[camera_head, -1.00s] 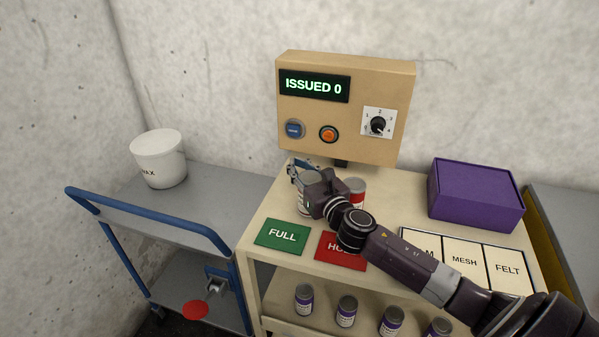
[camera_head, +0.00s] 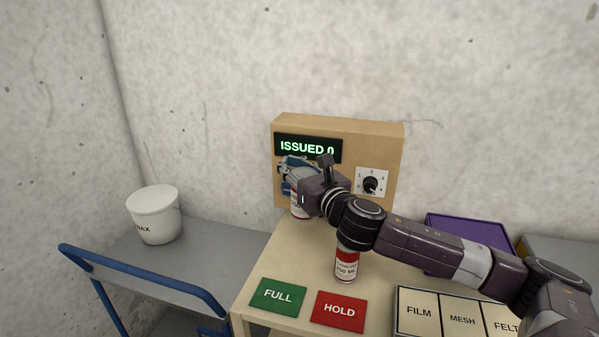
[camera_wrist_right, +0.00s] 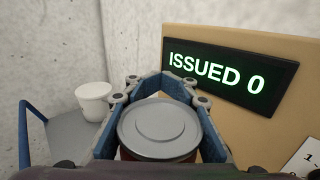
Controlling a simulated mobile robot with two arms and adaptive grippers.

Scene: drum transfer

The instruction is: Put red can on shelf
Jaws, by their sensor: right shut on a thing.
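My right gripper (camera_head: 298,172) is shut on a can (camera_head: 299,205) with a red and white label, in front of the tan panel. In the right wrist view the can's round grey lid (camera_wrist_right: 158,128) sits between the blue fingers, with a little dark red side below it. The held can appears raised above the table. A second red and white can (camera_head: 346,264) stands upright on the cream table top, partly hidden by my right arm. My left gripper is not in view.
The tan panel (camera_head: 392,150) reads ISSUED 0 and has a dial. Green FULL (camera_head: 277,296) and red HOLD (camera_head: 338,311) plates lie at the front, beside FILM, MESH and FELT plates. A purple box (camera_head: 470,228) is at right. A white tub (camera_head: 155,214) stands on the blue-handled cart.

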